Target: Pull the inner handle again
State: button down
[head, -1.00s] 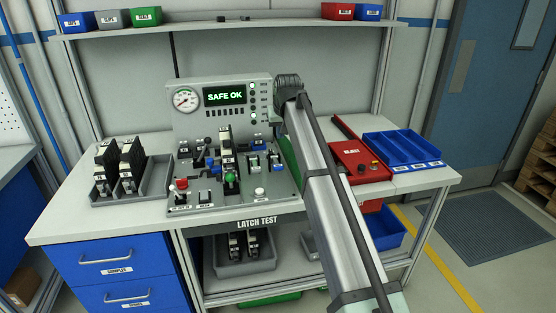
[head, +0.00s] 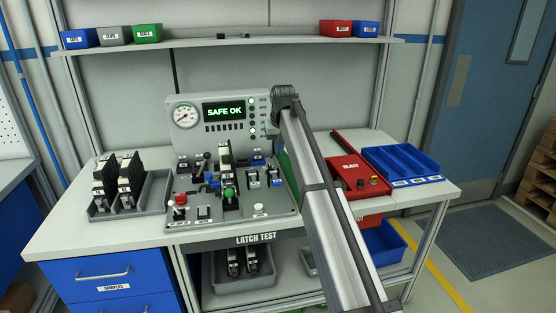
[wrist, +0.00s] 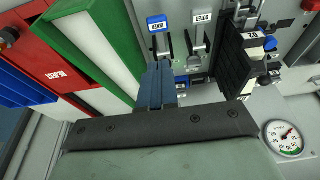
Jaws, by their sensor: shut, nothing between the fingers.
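The inner handle is a small lever with a blue label (wrist: 157,23) in the wrist view. Two thin dark arms stand beside it. My gripper's fingertips are not clear there.
A black latch block (wrist: 235,65) stands close beside the outer handle. A green-edged part (wrist: 95,45) and a red box (head: 358,177) lie on the other side. A blue tray (head: 400,165) and a grey tray of samples (head: 155,200) flank the panel.

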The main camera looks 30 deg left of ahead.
aim_at(277, 180)
jog(key=x, duration=1.3)
jog(key=shift+s+d+f, duration=0.1)
jog(key=shift+s+d, duration=0.2)
jog(key=shift+s, duration=0.05)
